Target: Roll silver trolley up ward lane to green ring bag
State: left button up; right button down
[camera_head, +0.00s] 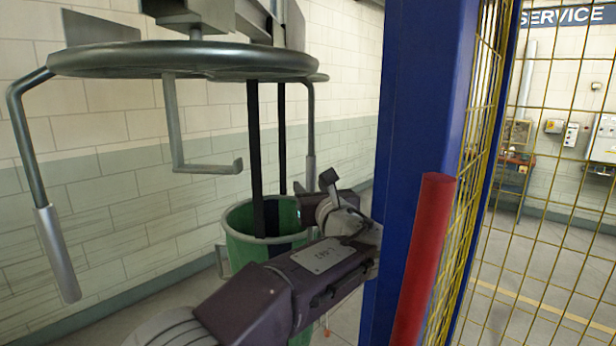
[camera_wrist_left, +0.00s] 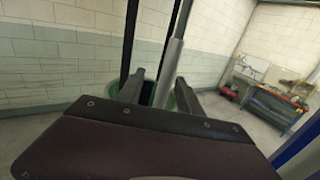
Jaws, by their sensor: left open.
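A grey metal round frame (camera_head: 190,60) hangs at upper left in the head view, with bent rods ending in silver grips and a flat hook; I cannot tell whether it is the silver trolley. My left gripper (camera_head: 328,203) is open in front of the bag. In the left wrist view my open fingers (camera_wrist_left: 158,88) have a silver rod (camera_wrist_left: 170,72) between them, nearer the right finger; contact is unclear. The green bag (camera_wrist_left: 148,92) shows behind. My right gripper is out of view.
A blue post (camera_head: 415,110) and a red post (camera_head: 425,260) stand close right of my left gripper. Yellow mesh (camera_head: 550,200) closes off the right side. A workbench (camera_wrist_left: 275,105) stands far off. Pale brick wall (camera_head: 100,180) lies behind the bag.

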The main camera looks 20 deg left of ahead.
aim_at(307, 180)
pick_arm(q)
jog(key=p+x, duration=0.1)
jog(key=x, duration=0.2)
jog(key=shift+r, duration=0.2)
jog(key=w, duration=0.1)
jog(key=w+a+p, duration=0.1)
jog(key=w, duration=0.1)
jog(key=w+f, duration=0.1)
jog(key=shift+w+a, duration=0.15)
jog(key=shift+a, duration=0.25)
jog(key=shift+s+r, duration=0.15)
jog(key=shift+s, duration=0.1)
jog(key=shift+d, duration=0.1)
jog(key=c, duration=0.7)
grip_shut()
